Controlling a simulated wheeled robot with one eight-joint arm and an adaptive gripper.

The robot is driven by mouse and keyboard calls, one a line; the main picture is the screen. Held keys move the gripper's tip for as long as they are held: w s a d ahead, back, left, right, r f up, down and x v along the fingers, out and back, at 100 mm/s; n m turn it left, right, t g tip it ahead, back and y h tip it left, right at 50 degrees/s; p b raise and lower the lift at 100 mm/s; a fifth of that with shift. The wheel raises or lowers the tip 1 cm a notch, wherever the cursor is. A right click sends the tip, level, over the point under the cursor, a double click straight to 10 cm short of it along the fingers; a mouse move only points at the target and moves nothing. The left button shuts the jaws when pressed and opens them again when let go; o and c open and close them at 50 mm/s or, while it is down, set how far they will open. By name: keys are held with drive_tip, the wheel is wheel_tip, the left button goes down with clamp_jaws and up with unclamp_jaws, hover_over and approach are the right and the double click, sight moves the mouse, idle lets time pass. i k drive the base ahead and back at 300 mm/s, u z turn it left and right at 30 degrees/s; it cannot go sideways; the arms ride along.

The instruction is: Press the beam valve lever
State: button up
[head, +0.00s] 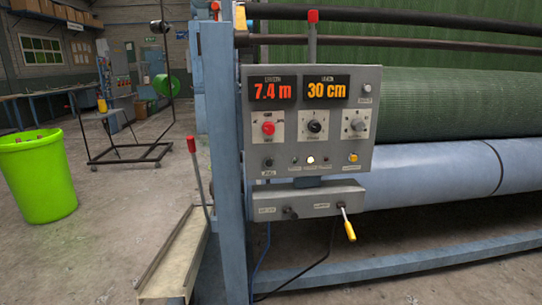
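A grey control panel (304,118) is fixed to a blue upright post of the machine. Below it is a grey valve box (310,200) with small labels too small to read surely. A lever with a yellow handle (349,230) sticks out at the box's right side and points down. A dark stub (290,213) sits at the box's left. Two other levers have red grips, one above the panel (313,16) and one low at the left (191,144). I cannot tell which of these is the beam valve lever. My gripper is not in view.
A green turf roll (450,100) lies above a pale blue roller (430,178) at the right. A blue floor rail (400,264) and dark cables run below the valve box. A metal channel (174,252) stands left of the post. A lime bin (37,175) stands far left, with open floor between.

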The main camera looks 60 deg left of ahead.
sight(294, 216)
drive_tip(key=u, duration=2.45)
